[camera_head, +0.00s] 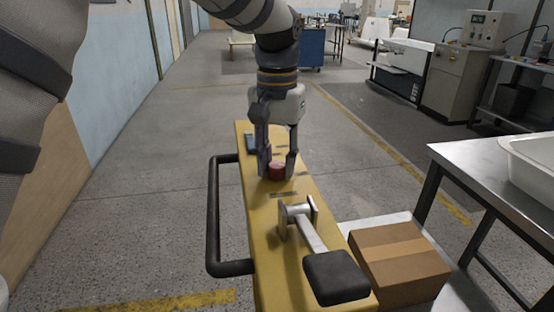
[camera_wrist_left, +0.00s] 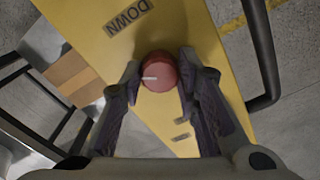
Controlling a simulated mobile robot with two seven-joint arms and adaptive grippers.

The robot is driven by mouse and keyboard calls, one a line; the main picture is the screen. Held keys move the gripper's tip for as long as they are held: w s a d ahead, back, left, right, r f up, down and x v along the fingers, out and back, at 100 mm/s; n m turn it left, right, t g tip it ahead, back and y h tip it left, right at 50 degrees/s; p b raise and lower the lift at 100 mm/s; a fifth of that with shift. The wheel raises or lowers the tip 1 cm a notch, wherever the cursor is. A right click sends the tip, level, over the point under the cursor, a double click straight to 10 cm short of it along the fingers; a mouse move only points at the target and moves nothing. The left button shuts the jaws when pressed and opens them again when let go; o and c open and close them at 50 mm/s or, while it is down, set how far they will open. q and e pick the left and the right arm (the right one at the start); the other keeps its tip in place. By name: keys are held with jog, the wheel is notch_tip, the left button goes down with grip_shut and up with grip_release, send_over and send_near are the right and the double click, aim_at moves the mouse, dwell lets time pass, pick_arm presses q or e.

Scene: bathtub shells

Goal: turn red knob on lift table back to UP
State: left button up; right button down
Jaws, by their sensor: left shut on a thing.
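The red knob (camera_head: 277,172) sits on top of the yellow lift table panel (camera_head: 262,255). It also shows in the left wrist view (camera_wrist_left: 160,70), with a white pointer mark facing left in that picture. My left gripper (camera_head: 278,166) reaches down from above and is shut on the red knob, one finger on each side. A DOWN label (camera_wrist_left: 130,15) lies on the panel beyond the knob in the wrist view. Other dark labels on the panel are too small to read. I cannot see an UP label clearly. My right gripper is out of view.
A metal lever with a black pedal-like pad (camera_head: 336,277) stands on the panel's near end. A black handle bar (camera_head: 213,220) runs along its left side. A cardboard box (camera_head: 400,262) and a metal table (camera_head: 480,165) with a white tub (camera_head: 530,165) are at right.

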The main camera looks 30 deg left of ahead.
aim_at(277, 164)
pick_arm(q)
jog(key=n, duration=0.6)
jog(key=shift+n, duration=0.3)
dwell(0.5)
jog(key=o, duration=1.2)
jog(key=shift+c, duration=0.2)
notch_tip(277, 164, up, 12)
